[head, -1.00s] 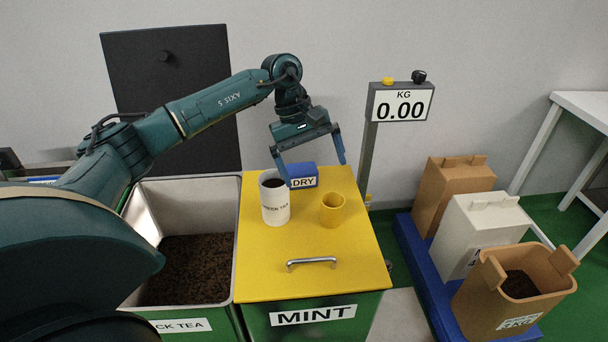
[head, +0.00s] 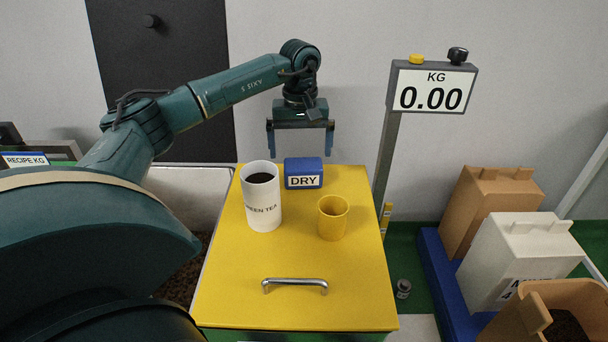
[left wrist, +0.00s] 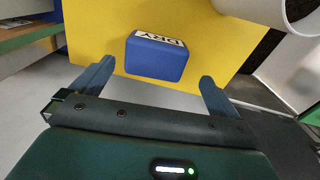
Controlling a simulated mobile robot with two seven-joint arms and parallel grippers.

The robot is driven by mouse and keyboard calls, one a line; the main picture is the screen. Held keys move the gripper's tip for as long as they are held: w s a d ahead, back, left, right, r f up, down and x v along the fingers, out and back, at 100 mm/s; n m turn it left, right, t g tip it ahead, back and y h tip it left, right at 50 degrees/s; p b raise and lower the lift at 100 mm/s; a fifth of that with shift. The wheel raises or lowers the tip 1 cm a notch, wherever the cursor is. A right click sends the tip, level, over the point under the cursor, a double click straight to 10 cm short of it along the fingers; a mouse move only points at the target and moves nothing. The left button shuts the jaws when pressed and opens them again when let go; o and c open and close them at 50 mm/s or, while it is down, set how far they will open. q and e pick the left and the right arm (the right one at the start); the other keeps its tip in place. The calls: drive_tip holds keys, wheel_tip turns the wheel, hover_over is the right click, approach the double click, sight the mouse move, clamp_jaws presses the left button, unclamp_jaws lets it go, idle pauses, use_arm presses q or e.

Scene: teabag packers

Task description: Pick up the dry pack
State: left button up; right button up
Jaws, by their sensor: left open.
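The dry pack (head: 303,174) is a small blue block with a white DRY label. It sits near the back edge of the yellow lid (head: 225,300). My left gripper (head: 300,155) is open and empty, pointing down at the pack's back edge. In the left wrist view the dry pack (left wrist: 156,56) lies ahead of and between the two spread fingers of my left gripper (left wrist: 153,85), not held. My right gripper is not in view.
A white green tea canister (head: 262,205) stands left of the pack, and a yellow cup (head: 333,218) stands in front and to the right. A scale display (head: 432,88) on a post reads 0.00. The lid has a metal handle (head: 295,283).

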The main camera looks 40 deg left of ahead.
sight(303, 163)
use_arm(q)
drive_tip(key=shift+w+d+f, duration=0.1)
drive_tip(key=shift+w+f, duration=0.05)
drive_tip(key=shift+f, duration=1.6)
drive_tip(key=shift+w+f, duration=0.15)
drive_tip(key=shift+f, duration=1.55)
drive_tip(key=shift+c, duration=0.4)
drive_tip(key=c, duration=0.9)
drive_tip(key=shift+o, duration=0.2)
